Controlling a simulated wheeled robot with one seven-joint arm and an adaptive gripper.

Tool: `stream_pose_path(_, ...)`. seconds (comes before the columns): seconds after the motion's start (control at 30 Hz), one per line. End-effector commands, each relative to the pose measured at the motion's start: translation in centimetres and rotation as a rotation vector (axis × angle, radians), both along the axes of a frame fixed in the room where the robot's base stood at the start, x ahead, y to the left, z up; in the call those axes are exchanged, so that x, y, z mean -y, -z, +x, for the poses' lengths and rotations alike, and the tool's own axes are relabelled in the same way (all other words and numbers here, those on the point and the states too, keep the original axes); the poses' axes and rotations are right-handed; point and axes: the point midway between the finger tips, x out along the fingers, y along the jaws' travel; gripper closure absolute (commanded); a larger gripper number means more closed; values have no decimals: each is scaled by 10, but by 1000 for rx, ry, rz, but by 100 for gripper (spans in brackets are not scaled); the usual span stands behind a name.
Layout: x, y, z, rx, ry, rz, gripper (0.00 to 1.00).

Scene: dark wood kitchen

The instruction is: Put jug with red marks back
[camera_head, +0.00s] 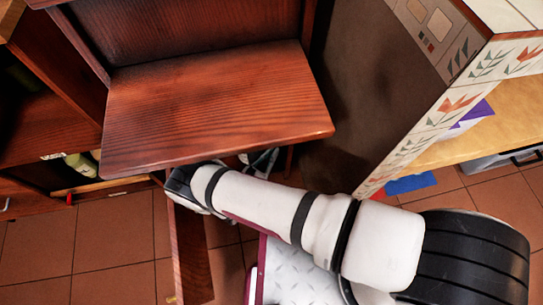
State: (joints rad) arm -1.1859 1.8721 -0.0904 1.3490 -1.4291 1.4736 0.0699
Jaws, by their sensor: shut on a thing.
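No jug with red marks can be made out in the head view. My white arm reaches left from my base, and its far end goes under the front edge of a wooden shelf board (215,95). My gripper and anything in it are hidden below that board. A small grey-white and dark shape (262,160) shows just under the board's edge; I cannot tell what it is.
The board's top is bare. An open wooden drawer or door panel (190,255) stands below it. A tall dark panel with floral tiles (400,150) rises at right. A green bottle (82,165) lies in the left cabinet. Tiled floor (110,245) is clear at lower left.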

Motion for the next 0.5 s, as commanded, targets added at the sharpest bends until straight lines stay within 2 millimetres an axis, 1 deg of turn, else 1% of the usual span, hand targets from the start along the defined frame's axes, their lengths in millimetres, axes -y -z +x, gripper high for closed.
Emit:
stream_pose_path(0.17,0,1,10,1,0,0,100)
stream_pose_path(0.23,2,2,19,2,2,0,100)
stream_pose_path(0.3,2,16,16,0,0,-1,100)
stream_pose_path(0.4,2,31,16,0,-1,-1,100)
stream_pose_path(0.5,1,37,16,1,0,0,100)
